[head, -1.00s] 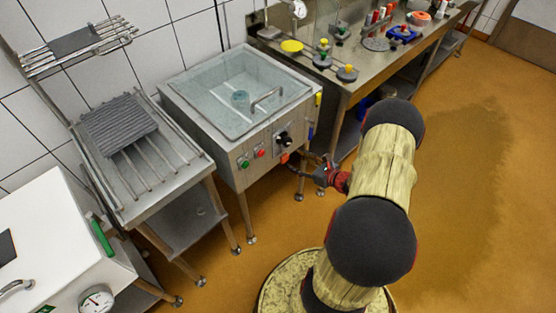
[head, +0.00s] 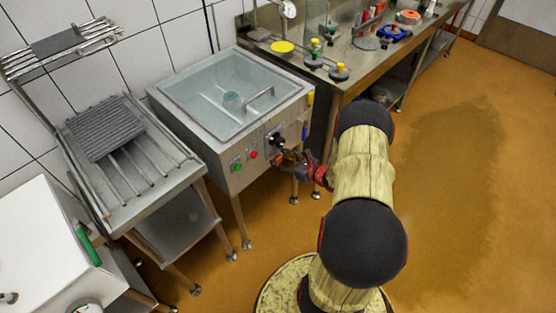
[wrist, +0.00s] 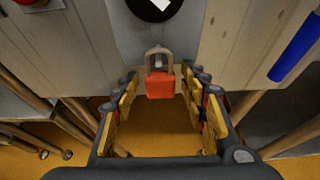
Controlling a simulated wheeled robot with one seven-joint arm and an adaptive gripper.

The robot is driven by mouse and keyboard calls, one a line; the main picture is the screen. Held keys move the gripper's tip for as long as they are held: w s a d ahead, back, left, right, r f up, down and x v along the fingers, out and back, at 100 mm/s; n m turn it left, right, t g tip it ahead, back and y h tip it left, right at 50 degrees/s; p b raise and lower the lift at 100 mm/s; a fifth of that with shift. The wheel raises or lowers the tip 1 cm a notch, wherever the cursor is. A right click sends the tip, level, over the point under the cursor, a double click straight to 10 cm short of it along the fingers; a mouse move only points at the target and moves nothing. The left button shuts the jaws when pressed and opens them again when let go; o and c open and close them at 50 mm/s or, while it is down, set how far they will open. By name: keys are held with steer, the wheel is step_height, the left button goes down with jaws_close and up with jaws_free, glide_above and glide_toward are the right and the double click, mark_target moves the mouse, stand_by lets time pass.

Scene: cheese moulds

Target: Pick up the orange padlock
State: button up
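The orange padlock (wrist: 160,86) hangs upright by its grey shackle at the front of the steel basin machine (head: 190,150), below a black round knob (wrist: 152,8). In the wrist view it is between the two yellow-padded fingers of my gripper (wrist: 161,96), near their tips. My gripper is open, with a visible gap on each side of the padlock. In the head view my gripper (head: 288,160) is at the machine's front panel, below and right of the red button, and I cannot clearly make out the padlock there.
A green button (head: 237,168) and a red button (head: 254,155) are on the panel. A blue bar (wrist: 296,46) is at the right in the wrist view. A draining table (head: 150,205) stands left, a workbench (head: 355,75) right. The orange floor at right is clear.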

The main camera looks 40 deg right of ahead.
steer(key=c, duration=1)
